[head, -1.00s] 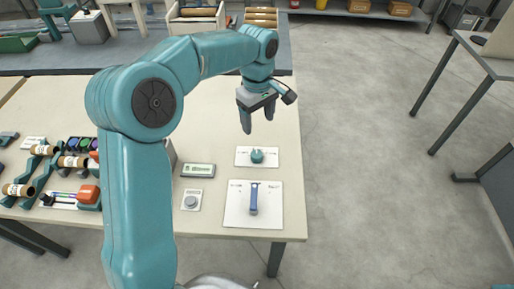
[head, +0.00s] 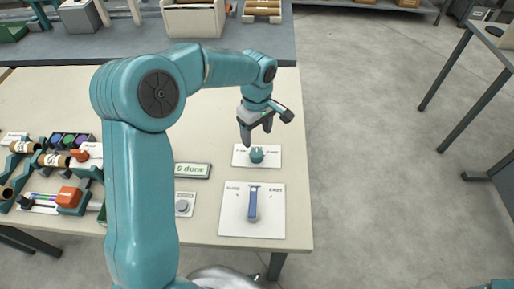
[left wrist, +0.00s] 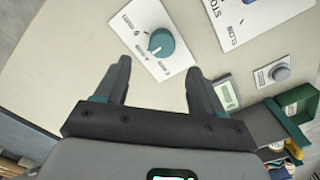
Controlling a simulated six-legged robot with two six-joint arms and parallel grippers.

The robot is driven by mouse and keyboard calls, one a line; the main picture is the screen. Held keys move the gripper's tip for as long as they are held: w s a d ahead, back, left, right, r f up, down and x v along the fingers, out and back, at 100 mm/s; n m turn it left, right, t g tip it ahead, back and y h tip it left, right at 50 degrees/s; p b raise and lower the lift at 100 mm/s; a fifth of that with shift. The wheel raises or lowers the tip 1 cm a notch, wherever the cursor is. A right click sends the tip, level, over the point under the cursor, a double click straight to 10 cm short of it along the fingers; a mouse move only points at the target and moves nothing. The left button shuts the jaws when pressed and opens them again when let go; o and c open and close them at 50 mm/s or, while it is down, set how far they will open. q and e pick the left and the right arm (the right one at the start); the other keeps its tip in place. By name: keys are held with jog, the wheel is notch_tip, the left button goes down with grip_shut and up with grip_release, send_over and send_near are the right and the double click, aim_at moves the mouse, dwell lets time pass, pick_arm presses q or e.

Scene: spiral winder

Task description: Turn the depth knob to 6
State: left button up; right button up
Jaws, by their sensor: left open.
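The depth knob (head: 257,154) is a small teal knob on a white plate (head: 240,160) near the table's right edge. In the left wrist view the knob (left wrist: 161,43) has a white pointer mark, and its plate has small printed labels too small to read surely. My left gripper (head: 257,135) is open and empty, just above and behind the knob in the head view. In the left wrist view its two fingers (left wrist: 157,85) point towards the plate, with the knob ahead of the gap between them and not between the fingertips. My right gripper is not in view.
A blue lever (head: 253,204) stands on a larger white plate (head: 272,222) in front of the knob. A display (head: 192,170) reading "5 done" and a grey button (head: 183,205) are to the left. Spools and coloured parts (head: 60,160) fill the table's left side.

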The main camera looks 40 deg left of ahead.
aim_at(257, 153)
pick_arm(q)
jog(key=f, duration=0.3)
jog(key=s+f, duration=0.1)
jog(key=f, duration=0.1)
jog(key=shift+d, duration=0.3)
jog(key=f, duration=0.3)
jog(key=shift+w+a, duration=0.2)
jog(key=shift+w, duration=0.2)
jog(key=shift+s+d+r, duration=0.1)
jog(key=shift+s+r, duration=0.05)
jog(key=shift+s, duration=0.1)
jog(key=shift+w, duration=0.25)
jog(key=c, duration=0.8)
jog(key=shift+s, duration=0.1)
jog(key=shift+c, duration=1.3)
